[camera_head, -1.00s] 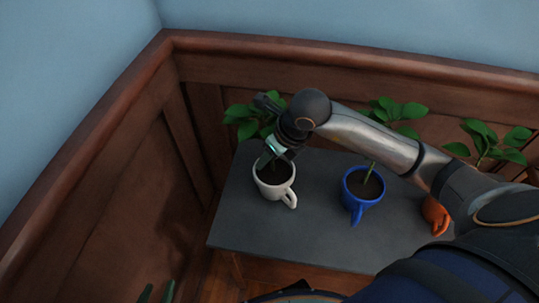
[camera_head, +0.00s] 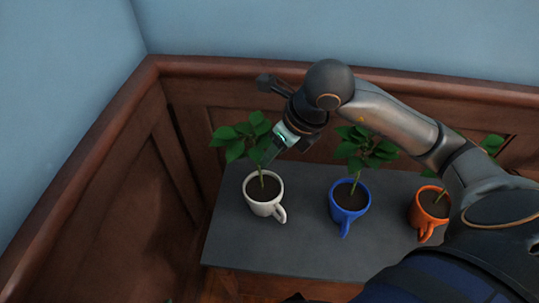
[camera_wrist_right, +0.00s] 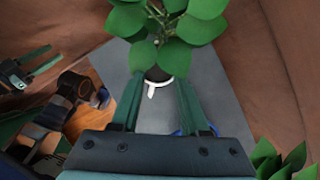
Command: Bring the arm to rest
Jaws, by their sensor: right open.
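My right gripper (camera_head: 275,150) is open and hangs above and behind the white mug (camera_head: 263,208), apart from it. The white mug holds soil and a leafy plant (camera_head: 240,138) and stands upright on the dark grey tabletop (camera_head: 300,250). In the right wrist view, the two green fingers of my right gripper (camera_wrist_right: 158,100) are spread with nothing held between them. The plant's leaves (camera_wrist_right: 165,30) and the white mug's rim and handle (camera_wrist_right: 152,88) show beyond them. My left gripper (camera_wrist_right: 38,60) shows at the left of that view, its two fingers apart and empty.
A blue mug (camera_head: 348,208) with a plant stands mid-table. An orange mug (camera_head: 424,222) with a plant stands at the right, partly hidden by my right arm. Brown wood panelling (camera_head: 120,200) closes the back and left. The table's front left is clear.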

